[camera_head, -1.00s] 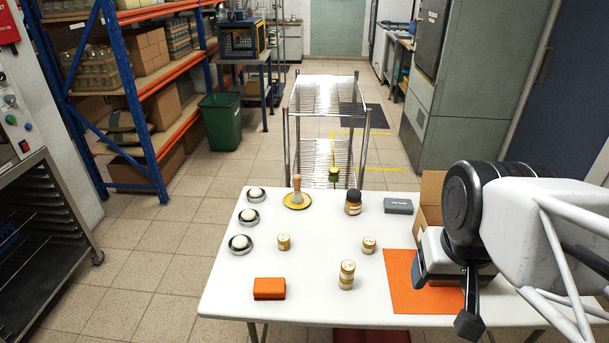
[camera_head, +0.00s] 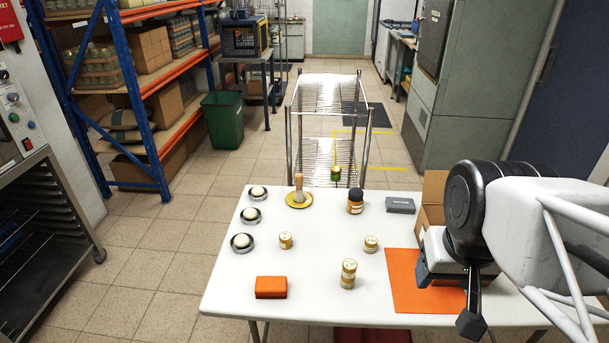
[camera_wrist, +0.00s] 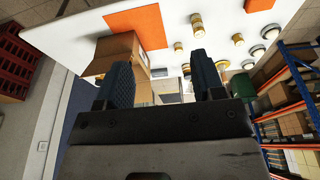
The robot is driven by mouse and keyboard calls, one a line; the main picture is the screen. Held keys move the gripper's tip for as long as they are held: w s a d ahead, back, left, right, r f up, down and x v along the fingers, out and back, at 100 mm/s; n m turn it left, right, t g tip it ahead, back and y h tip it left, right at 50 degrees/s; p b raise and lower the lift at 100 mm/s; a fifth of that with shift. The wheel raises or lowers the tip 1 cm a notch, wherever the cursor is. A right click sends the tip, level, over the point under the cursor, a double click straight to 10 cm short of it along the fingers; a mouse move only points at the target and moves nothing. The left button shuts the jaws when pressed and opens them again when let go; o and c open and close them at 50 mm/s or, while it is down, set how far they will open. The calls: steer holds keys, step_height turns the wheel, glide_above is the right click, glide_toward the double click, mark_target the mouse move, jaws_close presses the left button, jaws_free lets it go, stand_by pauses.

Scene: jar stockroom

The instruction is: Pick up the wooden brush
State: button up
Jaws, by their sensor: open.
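The wooden brush (camera_head: 299,188) stands upright at the back of the white table, its wooden handle up, on a round yellow dish (camera_head: 293,203). My gripper (camera_head: 470,312) is at the table's right side, above and beside the orange mat, well apart from the brush. In the wrist view my gripper (camera_wrist: 162,80) shows two dark, ridged fingers spread apart with nothing between them. I cannot pick out the brush clearly in the wrist view.
On the white table (camera_head: 320,290) are several white balls in dark dishes (camera_head: 254,215), several gold-lidded jars (camera_head: 348,274), a dark-lidded jar (camera_head: 355,202), an orange block (camera_head: 271,287), a grey box (camera_head: 400,205) and an orange mat (camera_head: 410,285). A cardboard box (camera_head: 432,195) stands near my arm.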

steer(key=w+n+t, duration=0.1)
steer(key=w+t, duration=0.3)
steer(key=w, duration=1.8)
steer(key=n+t+y, duration=0.5)
glide_above(301, 176)
steer(key=s+d, duration=0.9)
steer(key=d, duration=0.3)
step_height(301, 176, down, 14)
steer(key=w+a+f+n+y, duration=0.1)
steer(key=w+a+f+y, duration=0.1)
steer(key=a+f, duration=0.1)
steer(key=w+a+f+n+y, duration=0.1)
steer(key=w+a+f, duration=0.1)
steer(key=f, duration=0.3)
steer(key=w+a+f+n+g+y, duration=0.1)
steer(key=a+f+y, duration=0.1)
steer(key=a+f, duration=0.1)
steer(key=shift+w+a+f+y, duration=0.3)
steer(key=shift+w+a+f, duration=0.1)
